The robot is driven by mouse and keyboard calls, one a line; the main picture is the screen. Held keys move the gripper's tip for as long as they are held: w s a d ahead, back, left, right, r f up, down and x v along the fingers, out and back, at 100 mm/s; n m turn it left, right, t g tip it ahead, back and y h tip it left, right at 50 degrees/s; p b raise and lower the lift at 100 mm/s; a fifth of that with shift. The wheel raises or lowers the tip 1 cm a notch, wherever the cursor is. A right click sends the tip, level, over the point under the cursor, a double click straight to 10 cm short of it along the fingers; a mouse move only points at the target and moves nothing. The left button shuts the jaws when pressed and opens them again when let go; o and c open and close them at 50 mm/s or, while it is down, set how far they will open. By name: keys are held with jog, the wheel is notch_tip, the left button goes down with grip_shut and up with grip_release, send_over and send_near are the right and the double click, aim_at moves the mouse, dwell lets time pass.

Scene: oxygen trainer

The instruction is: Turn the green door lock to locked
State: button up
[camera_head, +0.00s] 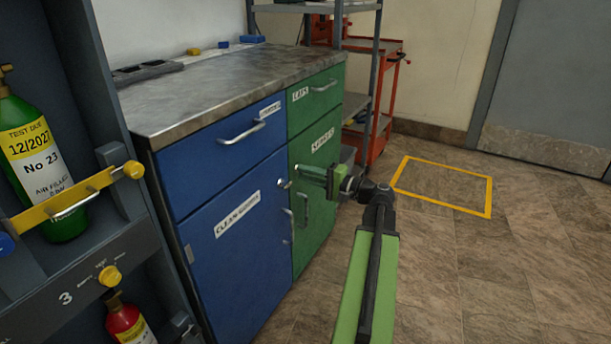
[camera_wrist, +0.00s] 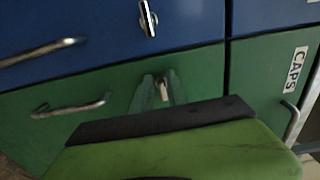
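The green door (camera_head: 318,222) is closed on the right half of the cabinet; it also shows in the wrist view (camera_wrist: 108,120). Its lock (camera_wrist: 162,90) is a small metal turn-piece, seen nearly upright with a slight tilt in the wrist view. My gripper (camera_head: 310,173) is at the upper part of the green door and hides the lock in the head view. In the wrist view my gripper (camera_wrist: 159,82) has its two fingers apart, one on each side of the lock. Whether they touch it I cannot tell.
The blue door (camera_head: 240,245) beside it has its own metal lock (camera_wrist: 148,18). The green door handle (camera_head: 303,210) sits below my gripper. A rack with cylinders (camera_head: 65,190) stands at left, a red trolley (camera_head: 382,90) behind. Floor at right is clear.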

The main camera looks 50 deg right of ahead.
jog(key=shift+o, duration=1.1)
jog(key=shift+d, duration=0.1)
jog(key=v, duration=1.7)
jog(key=shift+s, duration=0.25)
